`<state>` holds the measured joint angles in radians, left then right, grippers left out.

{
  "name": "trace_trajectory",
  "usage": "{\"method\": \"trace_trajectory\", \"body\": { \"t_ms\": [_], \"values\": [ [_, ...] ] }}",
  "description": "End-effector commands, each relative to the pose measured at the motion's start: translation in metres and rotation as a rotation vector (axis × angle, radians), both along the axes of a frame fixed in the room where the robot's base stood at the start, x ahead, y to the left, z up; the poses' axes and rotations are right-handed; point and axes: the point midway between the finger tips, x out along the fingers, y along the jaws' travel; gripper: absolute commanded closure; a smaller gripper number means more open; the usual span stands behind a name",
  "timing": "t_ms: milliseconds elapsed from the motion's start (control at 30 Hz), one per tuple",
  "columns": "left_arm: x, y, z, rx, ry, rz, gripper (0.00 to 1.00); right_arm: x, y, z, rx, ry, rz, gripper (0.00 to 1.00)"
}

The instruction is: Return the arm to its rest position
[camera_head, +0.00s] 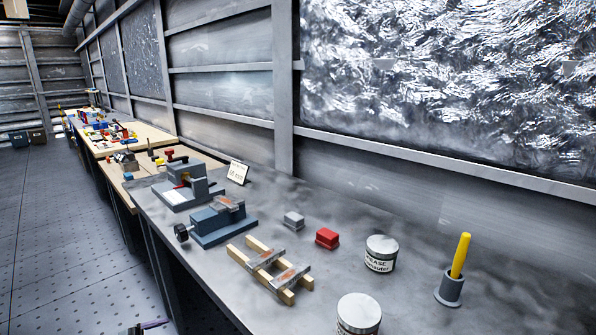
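Neither arm shows clearly. A small dark shape with a thin purple piece (153,324) pokes in at the bottom edge left of the bench. It may be the tip of my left gripper, but too little shows to tell its state. My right gripper is out of view. On the grey bench (330,218) stand a blue-grey vise (222,222) with a metal piece on top and a grey fixture (185,188) behind it. Two wooden bars (262,262) carry metal pieces across them.
A grey block (293,220), a red block (327,238), a grease tin (381,253), another tin (358,315) and a yellow-handled tool in a grey holder (460,257) stand on the bench. A small sign (238,172) is near the wall. The floor at left is clear.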

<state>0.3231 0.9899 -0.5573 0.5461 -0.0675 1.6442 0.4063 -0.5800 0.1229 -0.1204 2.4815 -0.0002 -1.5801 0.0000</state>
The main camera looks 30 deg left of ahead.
Motion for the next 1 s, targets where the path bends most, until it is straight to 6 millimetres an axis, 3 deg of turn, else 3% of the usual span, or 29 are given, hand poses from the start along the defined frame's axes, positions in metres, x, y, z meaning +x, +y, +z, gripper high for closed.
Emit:
{"method": "trace_trajectory", "body": {
  "t_ms": [33, 133, 267, 400, 500, 600, 700, 833, 1000],
  "values": [
    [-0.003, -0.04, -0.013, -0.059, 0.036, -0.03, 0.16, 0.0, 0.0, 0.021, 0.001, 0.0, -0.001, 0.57],
    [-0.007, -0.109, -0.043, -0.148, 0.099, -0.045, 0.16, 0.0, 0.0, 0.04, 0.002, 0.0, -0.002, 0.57],
    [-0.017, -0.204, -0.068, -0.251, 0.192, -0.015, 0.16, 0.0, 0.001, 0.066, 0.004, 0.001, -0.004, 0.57],
    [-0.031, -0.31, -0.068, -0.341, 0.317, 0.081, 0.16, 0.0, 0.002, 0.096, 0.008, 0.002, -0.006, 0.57],
    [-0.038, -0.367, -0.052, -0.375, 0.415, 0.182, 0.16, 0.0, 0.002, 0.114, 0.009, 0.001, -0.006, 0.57],
    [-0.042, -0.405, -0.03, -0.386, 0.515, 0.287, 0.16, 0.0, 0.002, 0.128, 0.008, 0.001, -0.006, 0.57],
    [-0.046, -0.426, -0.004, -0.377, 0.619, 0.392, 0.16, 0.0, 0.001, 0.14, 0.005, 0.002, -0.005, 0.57],
    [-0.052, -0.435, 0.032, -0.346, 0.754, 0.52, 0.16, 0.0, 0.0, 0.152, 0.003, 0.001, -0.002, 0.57],
    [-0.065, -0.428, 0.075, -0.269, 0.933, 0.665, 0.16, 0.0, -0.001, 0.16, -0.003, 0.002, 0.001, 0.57]
  ]
}}
